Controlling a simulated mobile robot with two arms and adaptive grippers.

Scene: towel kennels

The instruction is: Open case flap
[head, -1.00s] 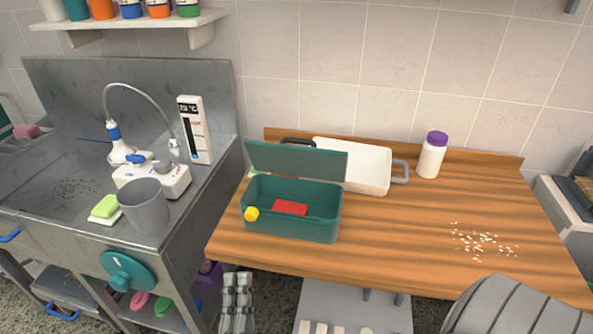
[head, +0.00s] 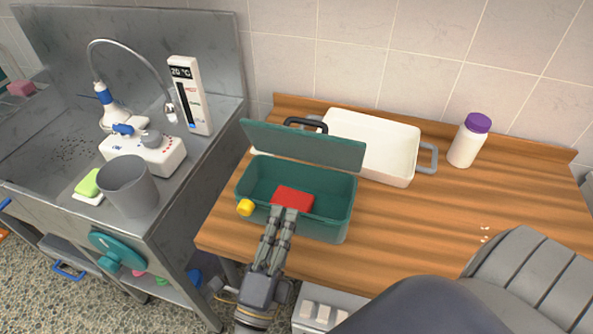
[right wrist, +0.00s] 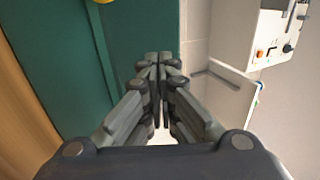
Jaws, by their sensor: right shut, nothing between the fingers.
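The green case (head: 345,215) stands on the wooden table with its flap (head: 305,146) raised and tilted up at the back. A red block (head: 292,198) lies inside. A yellow knob (head: 245,207) is at the case's front left corner. My right gripper (head: 283,210) is shut and empty, its fingertips at the case's front rim just before the red block. Whether they touch the case is unclear. In the right wrist view the shut fingers (right wrist: 159,62) show beside a green surface (right wrist: 140,25). My left gripper is not in view.
A white tray (head: 405,160) with grey handles stands behind the case. A white bottle (head: 466,147) with a purple cap is at the back right. The sink (head: 60,130), a grey cup (head: 127,187) and a white device (head: 150,155) are at left.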

